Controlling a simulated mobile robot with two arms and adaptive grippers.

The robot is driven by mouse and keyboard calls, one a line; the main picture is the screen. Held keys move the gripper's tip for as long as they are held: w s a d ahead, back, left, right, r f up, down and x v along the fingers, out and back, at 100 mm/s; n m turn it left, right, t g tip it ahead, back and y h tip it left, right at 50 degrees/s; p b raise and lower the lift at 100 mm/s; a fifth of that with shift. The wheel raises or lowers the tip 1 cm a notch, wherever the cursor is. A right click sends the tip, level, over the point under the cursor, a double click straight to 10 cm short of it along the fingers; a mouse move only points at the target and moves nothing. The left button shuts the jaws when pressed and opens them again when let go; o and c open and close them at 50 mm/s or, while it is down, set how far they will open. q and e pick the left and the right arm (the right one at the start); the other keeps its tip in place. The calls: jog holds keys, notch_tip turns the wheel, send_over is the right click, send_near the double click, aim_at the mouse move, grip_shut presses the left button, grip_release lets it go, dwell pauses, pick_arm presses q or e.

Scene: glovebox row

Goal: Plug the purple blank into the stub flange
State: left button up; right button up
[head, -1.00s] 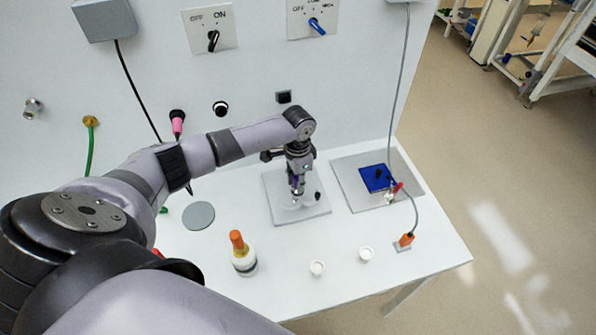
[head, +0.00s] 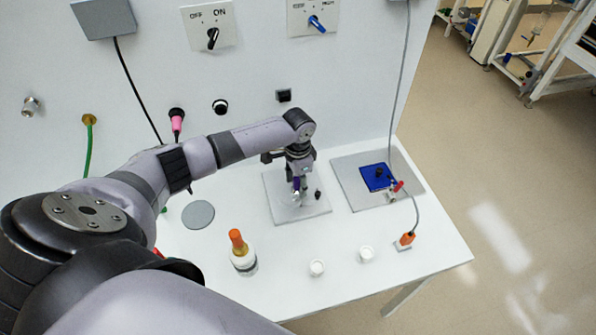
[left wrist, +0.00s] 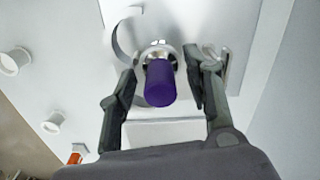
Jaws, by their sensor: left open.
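The purple blank (left wrist: 160,84) is a short cylinder between the two fingers of my left gripper (left wrist: 163,92) in the left wrist view. The fingers are open, with a gap on either side of the blank. A shiny metal stub flange (left wrist: 157,52) shows right behind the blank, and the blank appears seated at its mouth; how deep it sits is hidden. In the head view my left gripper (head: 298,186) points down over a grey plate, with a bit of purple between its fingers. My right gripper is out of view.
The grey plate (head: 318,209) has a small dark knob on it. To its right is another plate (head: 350,190) with a blue pad (head: 376,178). An orange-capped bottle (head: 242,252) and two white cups (head: 317,267) stand in front. A grey disc (head: 198,214) lies left.

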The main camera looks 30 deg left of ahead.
pick_arm(q)
jog(key=shift+r, duration=0.1)
notch_tip(320, 180, up, 12)
dwell(0.5)
dwell(0.5)
